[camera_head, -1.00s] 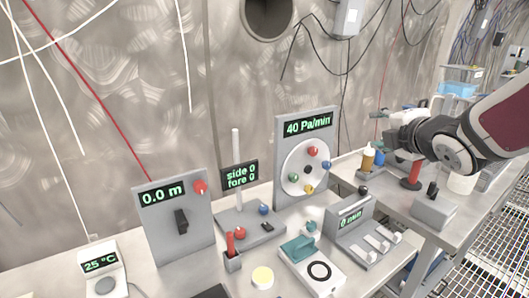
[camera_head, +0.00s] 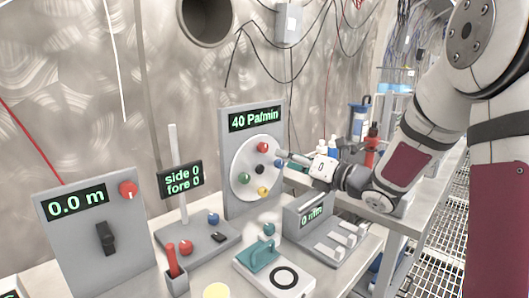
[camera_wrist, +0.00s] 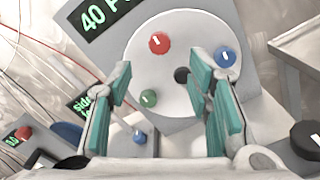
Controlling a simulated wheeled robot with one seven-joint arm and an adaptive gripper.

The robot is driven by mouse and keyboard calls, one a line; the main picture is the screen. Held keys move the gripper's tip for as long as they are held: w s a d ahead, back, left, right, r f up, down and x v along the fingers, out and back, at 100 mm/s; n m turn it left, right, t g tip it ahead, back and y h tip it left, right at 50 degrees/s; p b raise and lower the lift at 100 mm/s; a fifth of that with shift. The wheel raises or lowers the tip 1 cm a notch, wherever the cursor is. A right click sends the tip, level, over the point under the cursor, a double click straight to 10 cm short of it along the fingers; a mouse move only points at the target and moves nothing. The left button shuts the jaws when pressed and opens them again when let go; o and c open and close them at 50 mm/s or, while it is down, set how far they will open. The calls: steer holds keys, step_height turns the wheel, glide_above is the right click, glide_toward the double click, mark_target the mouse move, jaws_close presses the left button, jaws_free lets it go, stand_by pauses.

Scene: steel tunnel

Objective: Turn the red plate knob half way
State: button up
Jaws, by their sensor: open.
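The red plate knob (camera_head: 263,147) is at the top of a round white plate (camera_head: 245,160) on the grey upright panel whose display reads 40 Pa/min. Green, yellow and blue knobs and a black centre share this plate. In the wrist view the red knob (camera_wrist: 159,43) lies beyond the fingertips, its white mark pointing at a slant. My gripper (camera_head: 285,160) is just right of the plate. In the wrist view its teal fingers (camera_wrist: 160,80) are spread wide with nothing between them, and the right finger is near the blue knob. The yellow knob is hidden there.
A 0.0 m panel (camera_head: 95,235) with another red knob and a side/fore stand (camera_head: 197,236) are on the left. A box with white keys (camera_head: 325,235) and a teal-handled device (camera_head: 275,272) stand below the plate. Cables hang on the wall.

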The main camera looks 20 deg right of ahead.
mark_target(265, 149)
steer(key=x, duration=0.9)
steer(key=shift+w+a, duration=0.15)
steer(key=shift+w, duration=0.1)
jaws_close()
